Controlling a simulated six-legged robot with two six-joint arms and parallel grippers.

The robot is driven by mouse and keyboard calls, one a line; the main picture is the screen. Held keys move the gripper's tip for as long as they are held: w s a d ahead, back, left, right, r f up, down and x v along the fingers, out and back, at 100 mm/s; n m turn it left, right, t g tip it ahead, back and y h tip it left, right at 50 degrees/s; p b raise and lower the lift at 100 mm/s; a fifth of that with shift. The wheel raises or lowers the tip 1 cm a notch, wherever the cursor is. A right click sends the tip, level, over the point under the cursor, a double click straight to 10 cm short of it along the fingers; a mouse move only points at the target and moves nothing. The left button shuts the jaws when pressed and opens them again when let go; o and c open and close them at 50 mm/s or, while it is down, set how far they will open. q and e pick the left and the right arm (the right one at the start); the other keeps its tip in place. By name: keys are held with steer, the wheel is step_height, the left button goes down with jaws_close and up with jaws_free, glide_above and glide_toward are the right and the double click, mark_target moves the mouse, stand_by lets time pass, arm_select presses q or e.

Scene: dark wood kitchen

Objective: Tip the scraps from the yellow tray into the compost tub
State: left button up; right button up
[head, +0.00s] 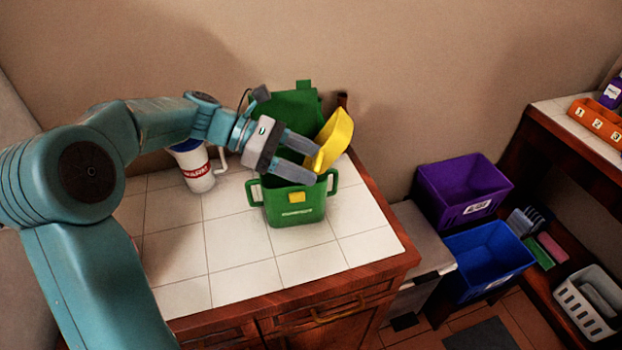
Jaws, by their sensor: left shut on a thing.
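The yellow tray (336,138) is tilted steeply above the right side of the compost tub, its edge in the jaws of my left gripper (312,164). The compost tub (296,214) is green with side handles and a yellow front latch, and stands upright on the tiled counter. Its green lid (287,113) stands open at the back. My gripper covers most of the tub's opening, so its inside is hidden. No scraps can be made out in the tray or tub. My right gripper is not in view.
A white mug-like container (197,172) with a red label and blue top stands left of the tub. The front counter tiles (240,285) are clear. Right of the counter are a purple bin (462,192), a blue bin (488,262) and a white basket (588,305).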

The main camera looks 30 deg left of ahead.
arm_select(q)
steer(key=s+a+f+t+h+b, duration=0.1)
steer(key=a+t+h, duration=0.3)
steer(key=h, duration=0.6)
steer(key=shift+s+a+f+b, duration=0.15)
steer(key=shift+s+a+b, duration=0.4)
steer(key=shift+a+b, duration=0.25)
